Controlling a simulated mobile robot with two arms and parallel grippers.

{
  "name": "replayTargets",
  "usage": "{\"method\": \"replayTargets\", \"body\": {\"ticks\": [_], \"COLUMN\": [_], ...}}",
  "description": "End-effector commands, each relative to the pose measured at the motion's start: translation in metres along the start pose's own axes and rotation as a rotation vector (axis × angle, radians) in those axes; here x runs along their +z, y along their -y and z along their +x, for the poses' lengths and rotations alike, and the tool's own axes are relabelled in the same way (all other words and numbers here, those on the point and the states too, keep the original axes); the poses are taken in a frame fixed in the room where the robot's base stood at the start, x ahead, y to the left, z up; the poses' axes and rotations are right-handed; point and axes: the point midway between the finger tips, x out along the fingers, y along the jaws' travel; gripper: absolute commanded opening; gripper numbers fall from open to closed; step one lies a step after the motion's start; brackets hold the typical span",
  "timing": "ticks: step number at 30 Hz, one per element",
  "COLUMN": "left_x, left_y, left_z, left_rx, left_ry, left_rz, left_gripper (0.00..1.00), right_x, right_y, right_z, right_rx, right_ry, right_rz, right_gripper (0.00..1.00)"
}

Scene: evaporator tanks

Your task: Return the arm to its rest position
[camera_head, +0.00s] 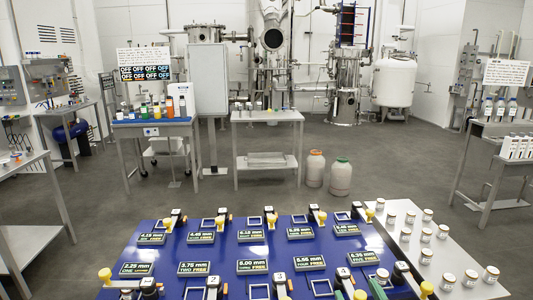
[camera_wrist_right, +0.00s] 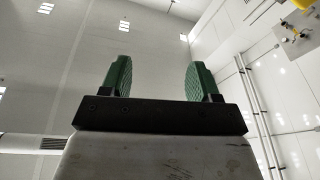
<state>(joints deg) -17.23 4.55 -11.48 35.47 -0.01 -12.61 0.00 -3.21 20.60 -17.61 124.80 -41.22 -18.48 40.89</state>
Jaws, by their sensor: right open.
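My right gripper (camera_head: 360,285) is at the bottom edge of the head view, in front of the blue panel, with its green fingers just showing. In the right wrist view the right gripper (camera_wrist_right: 158,72) has its two green pads wide apart, with nothing between them. It points up at pale walls and ceiling lights. My left gripper is not in view.
A blue panel (camera_head: 220,246) with labelled plates and black-and-yellow clamps fills the near foreground. White jars stand on a pale table (camera_head: 470,253) at its right. Two drums (camera_head: 341,178) stand beyond. Grey floor (camera_head: 400,160) lies open between the tables.

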Motion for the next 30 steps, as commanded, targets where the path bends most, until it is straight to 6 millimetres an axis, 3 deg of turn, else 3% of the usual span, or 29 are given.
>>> {"method": "replayTargets", "body": {"ticks": [4, 9, 15, 21, 23, 30], "left_x": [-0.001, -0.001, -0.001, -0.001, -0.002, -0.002], "left_y": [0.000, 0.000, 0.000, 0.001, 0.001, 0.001], "left_z": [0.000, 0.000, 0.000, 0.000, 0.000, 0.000], "left_rx": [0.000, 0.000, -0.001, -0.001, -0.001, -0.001], "left_ry": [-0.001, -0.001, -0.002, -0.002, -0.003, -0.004], "left_rz": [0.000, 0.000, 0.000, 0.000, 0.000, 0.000], "left_gripper": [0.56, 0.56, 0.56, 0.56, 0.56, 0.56], "right_x": [0.055, 0.106, 0.128, 0.128, 0.124, 0.187], "right_y": [-0.013, -0.003, 0.020, 0.042, 0.048, 0.064], "right_z": [-0.049, -0.125, -0.201, -0.262, -0.279, -0.278], "right_rx": [0.148, 0.165, 0.055, -0.099, -0.153, -0.159], "right_ry": [0.370, 0.816, 1.186, 1.446, 1.512, 1.535], "right_rz": [0.072, 0.124, 0.162, 0.195, 0.205, 0.199], "right_gripper": [0.62, 0.62, 0.62, 0.62, 0.62, 0.62]}}
